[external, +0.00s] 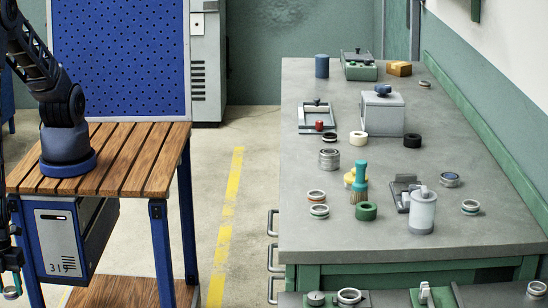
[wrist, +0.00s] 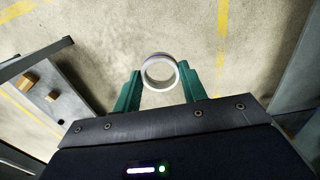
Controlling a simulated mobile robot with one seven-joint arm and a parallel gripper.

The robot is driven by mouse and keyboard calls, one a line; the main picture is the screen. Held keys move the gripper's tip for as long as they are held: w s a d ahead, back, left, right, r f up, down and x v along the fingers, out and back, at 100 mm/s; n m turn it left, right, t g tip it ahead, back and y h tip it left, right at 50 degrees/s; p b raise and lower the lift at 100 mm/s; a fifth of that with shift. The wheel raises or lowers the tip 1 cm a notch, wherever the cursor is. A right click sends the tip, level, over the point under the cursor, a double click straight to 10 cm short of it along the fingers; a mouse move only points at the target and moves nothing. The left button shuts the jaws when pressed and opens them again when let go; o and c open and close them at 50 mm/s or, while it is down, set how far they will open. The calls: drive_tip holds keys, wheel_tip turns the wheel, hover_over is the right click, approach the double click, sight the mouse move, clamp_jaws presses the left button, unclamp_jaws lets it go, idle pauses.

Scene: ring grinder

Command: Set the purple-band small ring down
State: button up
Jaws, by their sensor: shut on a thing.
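The small ring (wrist: 160,87) is pale, with a faint purplish tint on its upper edge. It sits between the two teal fingers of my gripper (wrist: 159,73) in the wrist view, with bare floor below. My gripper is shut on it. In the external view my gripper (external: 12,282) hangs low at the far left edge, beside the wooden-topped cart, and the ring (external: 10,293) shows small at its tips. The ring is clear of any surface I can see.
The grey workbench (external: 300,215) on the right holds several rings, a teal brush (external: 360,178), a grey box (external: 382,113) and a white canister (external: 422,212). The slatted cart (external: 120,160) stands left. Open floor with a yellow line (external: 228,215) lies between.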

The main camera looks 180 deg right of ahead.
drive_tip(key=w+a+r, duration=0.5)
drive_tip(key=w+r, duration=0.1)
drive_tip(key=r, duration=0.3)
drive_tip(key=w+a+r, duration=0.6)
drive_tip(key=r, duration=0.3)
drive_tip(key=a+r+n, duration=0.2)
drive_tip(key=a+r, duration=0.1)
drive_tip(key=a, duration=1.1)
drive_tip(key=a+r+n, duration=0.2)
drive_tip(key=a+r, duration=0.2)
drive_tip(key=a, duration=1)
drive_tip(key=s+a+r+n, duration=0.15)
drive_tip(key=s+a, duration=0.35)
drive_tip(key=a, duration=0.7)
drive_tip(key=s+a+r+n, duration=0.1)
drive_tip(key=s+a+n, duration=0.3)
drive_tip(key=a, duration=0.7)
drive_tip(key=s+a+r+n, duration=0.2)
drive_tip(key=s+a, duration=1.4)
drive_tip(key=a, duration=0.1)
wheel_tip(320, 180, up, 5)
drive_tip(key=n, duration=1)
hover_over(379, 145)
wheel_tip(379, 145, down, 20)
drive_tip(key=shift+f, duration=0.1)
